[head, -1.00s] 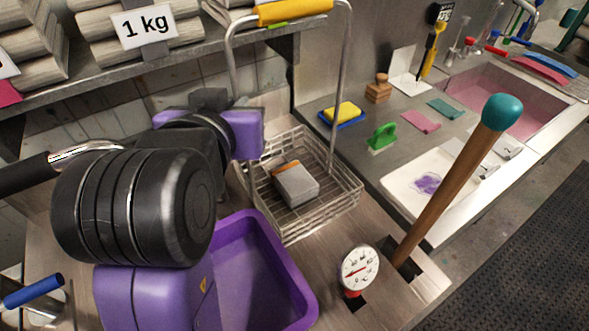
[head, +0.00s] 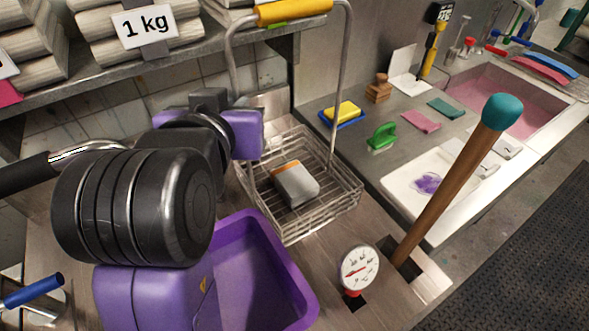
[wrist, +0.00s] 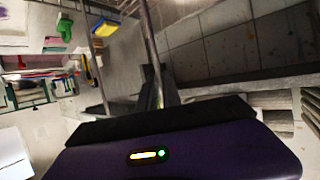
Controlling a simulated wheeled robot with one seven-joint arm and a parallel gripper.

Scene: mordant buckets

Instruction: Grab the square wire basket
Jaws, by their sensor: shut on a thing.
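The square wire basket (head: 350,190) stands upright on the worktop, with a tall metal hoop handle topped by a yellow grip (head: 293,11). A grey-white block with an orange edge (head: 296,184) lies in it. My purple and black gripper (head: 236,132) is at the left side of the handle, above the basket's back left part; its fingertips are hidden there. In the wrist view, my dark fingers (wrist: 158,88) are shut on a metal post of the handle (wrist: 149,38).
A purple tub (head: 300,290) stands in front of the basket. A dial gauge (head: 359,268) and a wooden stick with a teal knob (head: 455,180) stand to the right. A shelf with stacked bundles (head: 150,40) is at back left. A pink sink (head: 510,95) lies at right.

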